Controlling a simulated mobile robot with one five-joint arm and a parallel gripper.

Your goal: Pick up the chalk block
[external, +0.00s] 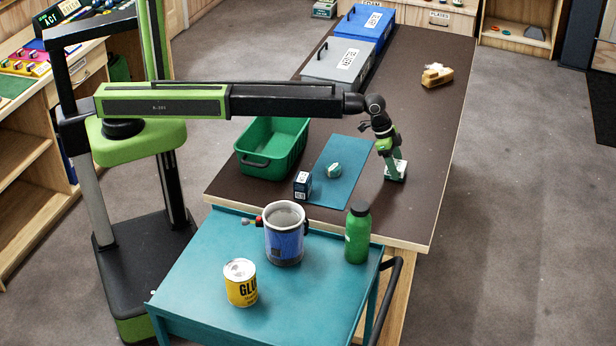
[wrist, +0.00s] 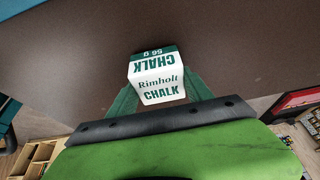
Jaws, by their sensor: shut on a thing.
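The chalk block (external: 396,170) is a small white and green block at the right side of the dark table. In the wrist view the chalk block (wrist: 157,78) shows its "Rimholt CHALK" lettering and sits between the green fingers. My gripper (external: 390,160) reaches down over it and is shut on it. In the wrist view my gripper (wrist: 160,100) is partly hidden behind its own green housing. I cannot tell whether the block still touches the table.
A blue mat (external: 345,165) holds a small white and green item (external: 334,170) and a dark box (external: 302,185). A green bin (external: 290,140) stands left of it. A green bottle (external: 358,235), a mug (external: 284,240) and a yellow can (external: 240,285) stand on the teal cart in front.

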